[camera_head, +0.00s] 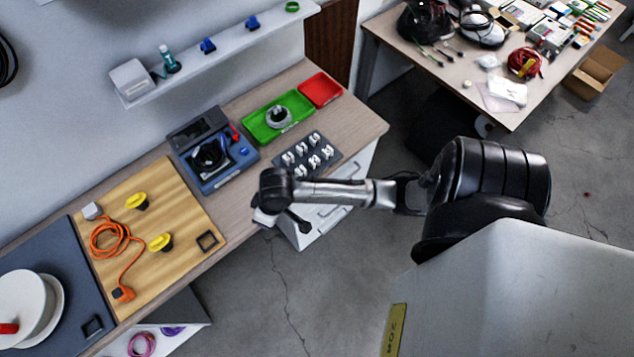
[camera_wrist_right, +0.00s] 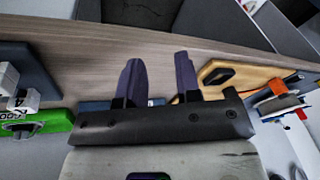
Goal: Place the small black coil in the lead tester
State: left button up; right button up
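The lead tester appears to be the blue device (camera_head: 222,173) with a dark raised panel, on the bench against the wall. A dark looped shape (camera_head: 209,156) sits on its top; it looks like the small black coil, but details are too small to be sure. My right gripper (camera_wrist_right: 158,78) is open, its two dark fingers apart with only bare bench behind them. In the head view my right wrist is at the bench's front edge, in front of the tester, and its fingers are hard to make out. My left gripper is not in view.
A green tray (camera_head: 260,127) holds a grey-white ring-shaped coil (camera_head: 278,117). A red tray (camera_head: 320,90) lies beyond it. A dark rack (camera_head: 330,157) with several white pieces stands near the front edge. A wooden board (camera_head: 165,205) with an orange cable (camera_head: 105,240) lies left of the tester.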

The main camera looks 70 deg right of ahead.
jog(key=s+a+r+n, duration=0.1)
jog(key=s+a, duration=0.1)
jog(key=s, duration=0.5)
jog(key=s+a+r+n+t+h, duration=0.1)
jog(key=s+a, duration=0.1)
jog(key=s, duration=0.6)
jog(key=shift+r+n, duration=0.4)
